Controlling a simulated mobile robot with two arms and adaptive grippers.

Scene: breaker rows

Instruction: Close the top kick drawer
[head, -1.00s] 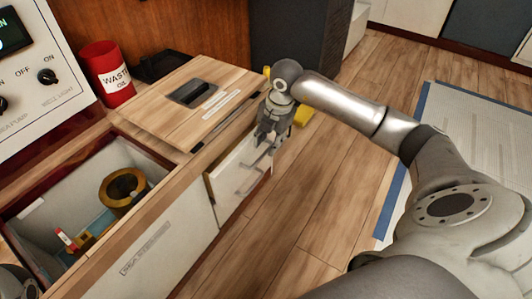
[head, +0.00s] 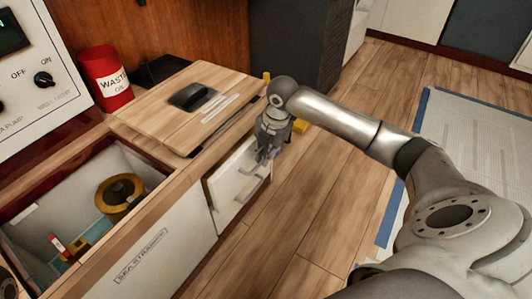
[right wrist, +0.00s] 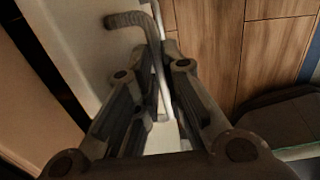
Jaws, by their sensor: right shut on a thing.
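The top kick drawer (head: 232,188) has a white front on the side of the low wooden cabinet, facing the floor at the right. Its front appears to stand slightly out from the cabinet; the exact gap is hard to see. A grey bar handle (head: 251,184) is on the front. My right gripper (head: 264,155) reaches down to this handle and is shut on it. In the right wrist view, the handle (right wrist: 128,18) runs between the fingers of the gripper (right wrist: 153,72), beside the pale drawer front (right wrist: 85,45). My left gripper is not in view.
A red waste oil can (head: 105,75) stands behind. A yellow object (head: 301,127) is beyond my gripper.

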